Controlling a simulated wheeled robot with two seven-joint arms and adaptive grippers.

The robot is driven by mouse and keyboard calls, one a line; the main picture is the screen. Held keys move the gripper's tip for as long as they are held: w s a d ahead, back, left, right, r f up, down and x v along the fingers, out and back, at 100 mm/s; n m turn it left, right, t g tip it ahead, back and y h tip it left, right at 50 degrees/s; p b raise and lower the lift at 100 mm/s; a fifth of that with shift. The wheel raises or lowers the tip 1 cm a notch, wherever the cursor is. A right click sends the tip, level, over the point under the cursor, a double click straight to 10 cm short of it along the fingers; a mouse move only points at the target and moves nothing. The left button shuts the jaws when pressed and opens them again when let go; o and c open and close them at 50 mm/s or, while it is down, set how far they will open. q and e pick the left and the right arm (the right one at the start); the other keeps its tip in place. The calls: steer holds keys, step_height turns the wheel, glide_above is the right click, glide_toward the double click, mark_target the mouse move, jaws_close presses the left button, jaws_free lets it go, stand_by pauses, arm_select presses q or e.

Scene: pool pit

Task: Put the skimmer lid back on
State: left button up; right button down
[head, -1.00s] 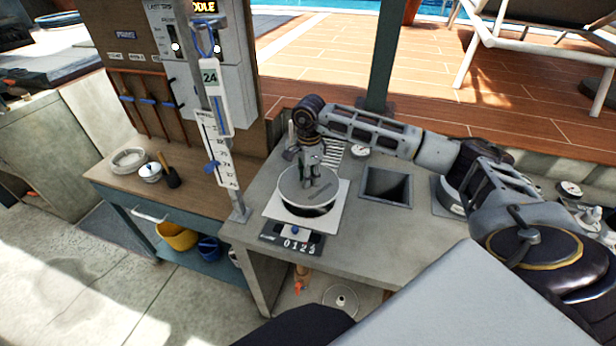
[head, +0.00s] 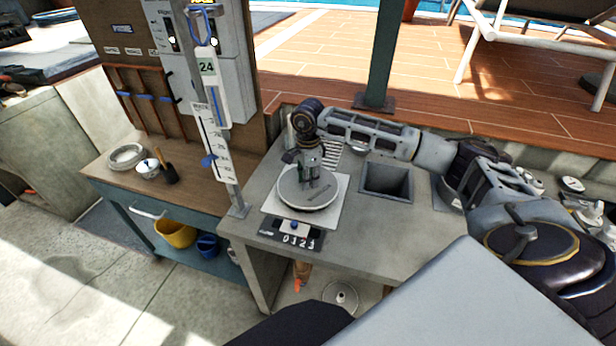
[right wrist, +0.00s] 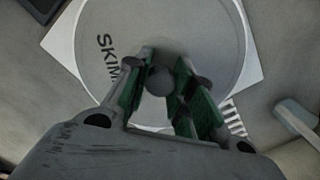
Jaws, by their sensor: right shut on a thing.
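The skimmer lid (head: 306,191) is a round grey disc. It lies over the skimmer opening in a white square plate (head: 335,206) on the grey counter. My right gripper (head: 313,180) comes down on it from above and is shut on its central knob. The right wrist view shows the lid (right wrist: 205,45) with part of the word "SKIM" on it, and my green-padded fingers (right wrist: 165,90) on both sides of the round knob. The opening under the lid is hidden. I cannot tell whether the lid is fully seated. My left gripper does not show.
A square recess (head: 387,182) lies to the right in the counter (head: 260,230). A post with a level gauge (head: 222,140) stands at left. A wooden bench (head: 110,170) holds a coil and a pot.

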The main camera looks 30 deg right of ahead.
steer(key=shift+f, duration=0.35)
stand_by(0.4)
steer(key=shift+f+b, duration=0.15)
steer(key=shift+b, duration=0.3)
stand_by(1.0)
steer(key=shift+f+b, duration=0.85)
steer(key=shift+f, duration=0.1)
stand_by(1.3)
steer(key=c, duration=1.1)
jaws_free()
steer(key=shift+c, duration=0.2)
steer(key=shift+o, duration=0.8)
